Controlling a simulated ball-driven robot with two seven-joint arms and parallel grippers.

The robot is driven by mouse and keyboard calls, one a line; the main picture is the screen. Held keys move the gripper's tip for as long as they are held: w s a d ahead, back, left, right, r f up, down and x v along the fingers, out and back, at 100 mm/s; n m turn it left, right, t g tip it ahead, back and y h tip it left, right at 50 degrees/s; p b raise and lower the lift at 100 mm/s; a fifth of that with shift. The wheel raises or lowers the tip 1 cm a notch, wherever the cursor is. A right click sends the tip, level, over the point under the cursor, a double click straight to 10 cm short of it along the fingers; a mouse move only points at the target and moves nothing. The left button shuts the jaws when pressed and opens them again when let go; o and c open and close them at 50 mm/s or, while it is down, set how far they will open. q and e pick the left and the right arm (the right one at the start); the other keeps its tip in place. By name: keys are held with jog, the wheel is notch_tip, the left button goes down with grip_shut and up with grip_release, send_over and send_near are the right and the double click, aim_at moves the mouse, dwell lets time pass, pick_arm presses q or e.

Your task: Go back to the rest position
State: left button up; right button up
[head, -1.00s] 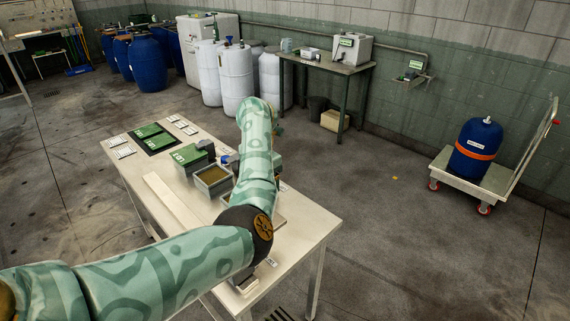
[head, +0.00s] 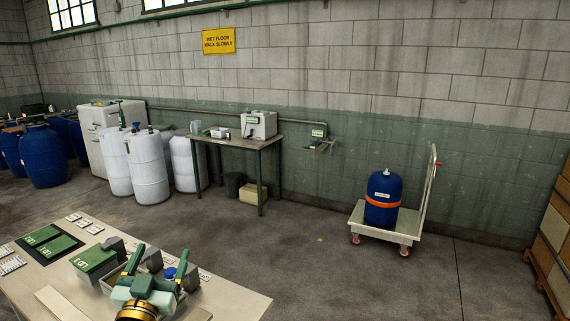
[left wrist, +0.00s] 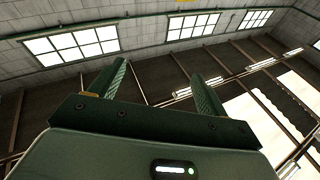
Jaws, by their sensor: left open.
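My left gripper (head: 160,252) shows at the bottom left of the head view, in front of the light worktable (head: 235,292). Its two green fingers stand apart and point upward, with nothing between them. In the left wrist view the open fingers (left wrist: 160,82) point toward the windows and roof beams, and the space between them is empty. The gripper hides part of the grey bins on the table. My right gripper does not show.
The worktable holds green plates (head: 50,243), a green-topped box (head: 93,261) and small white cards. A blue drum stands on a trolley (head: 408,222) at the right. A side table (head: 240,143) and white barrels (head: 147,167) line the wall. Open floor lies between.

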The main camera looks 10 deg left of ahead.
pick_arm(q)
jog(key=s+d+f+m+g+h, duration=0.1)
jog(key=s+d+f+m+g, duration=0.3)
jog(key=f, duration=0.3)
jog(key=s+d+f+m+g+h, duration=0.2)
jog(key=s+f+g, duration=0.2)
jog(key=s+f, duration=0.3)
jog(key=s+a+f+m+g+y, duration=0.1)
jog(key=s+a+f+g+y, duration=0.15)
jog(key=s, duration=0.45)
jog(key=s+a+f+g+y, duration=0.1)
jog(key=s+g+y, duration=0.25)
jog(key=s, duration=0.35)
jog(key=s+d+f+g+h+b, duration=0.2)
jog(key=f, duration=1.4)
jog(key=s+d+f+g+h+b, duration=0.1)
jog(key=s+d+f+h+b, duration=0.15)
jog(key=f, duration=1.25)
jog(key=s+f+n+g+h+b, duration=0.1)
jog(key=s+f+n+g+b, duration=0.1)
jog(key=s+f, duration=1.6)
jog(key=shift+s+f+n+g, duration=0.15)
jog(key=shift+s+n+g, duration=0.45)
jog(key=shift+s+n, duration=0.25)
